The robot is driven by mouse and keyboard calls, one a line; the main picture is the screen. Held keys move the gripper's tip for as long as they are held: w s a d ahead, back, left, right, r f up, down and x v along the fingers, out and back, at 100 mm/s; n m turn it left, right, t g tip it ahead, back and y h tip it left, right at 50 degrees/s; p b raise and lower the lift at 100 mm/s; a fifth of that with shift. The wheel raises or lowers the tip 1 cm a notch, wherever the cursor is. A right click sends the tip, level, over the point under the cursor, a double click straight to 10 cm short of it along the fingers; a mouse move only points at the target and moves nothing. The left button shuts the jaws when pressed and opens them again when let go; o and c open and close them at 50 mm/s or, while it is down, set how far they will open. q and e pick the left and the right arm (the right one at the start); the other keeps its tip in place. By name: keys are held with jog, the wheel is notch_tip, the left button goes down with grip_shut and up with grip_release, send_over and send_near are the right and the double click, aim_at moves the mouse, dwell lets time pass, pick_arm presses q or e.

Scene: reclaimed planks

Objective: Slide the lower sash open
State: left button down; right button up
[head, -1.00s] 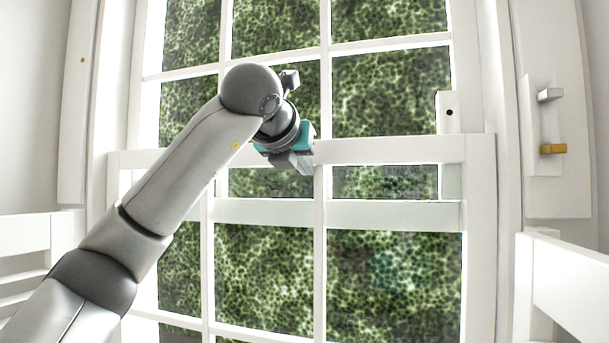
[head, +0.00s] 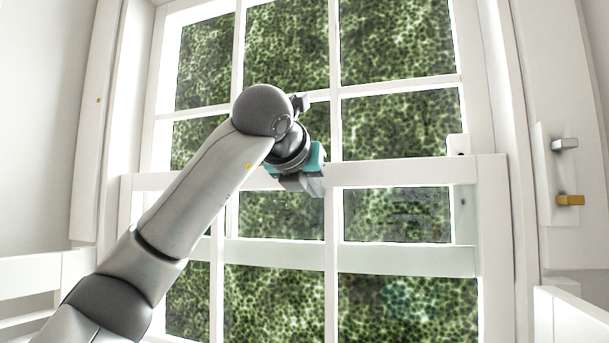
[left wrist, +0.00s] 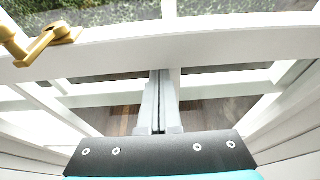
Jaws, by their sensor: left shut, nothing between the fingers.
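The lower sash (head: 415,172) is a white framed window part, and its top rail crosses the middle of the head view. It stands partly raised: the upper sash's bottom rail (head: 405,259) shows through its panes, below that top rail. My left gripper (head: 312,188) is at the top rail, near the vertical glazing bar. In the left wrist view its fingers (left wrist: 159,102) are shut with nothing between them, their tips close under the white rail (left wrist: 165,48). I cannot tell whether they touch it. A brass catch (left wrist: 45,40) sits on that rail at left. My right gripper is not in view.
On the right side, a white plate carries a grey lever (head: 564,144) and a brass-coloured lever (head: 570,200). White railed furniture stands at lower left (head: 45,270) and a white piece at lower right (head: 570,312). Green foliage fills the panes.

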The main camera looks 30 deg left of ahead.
pick_arm(q)
jog(key=b+v, duration=0.2)
jog(key=v, duration=1.3)
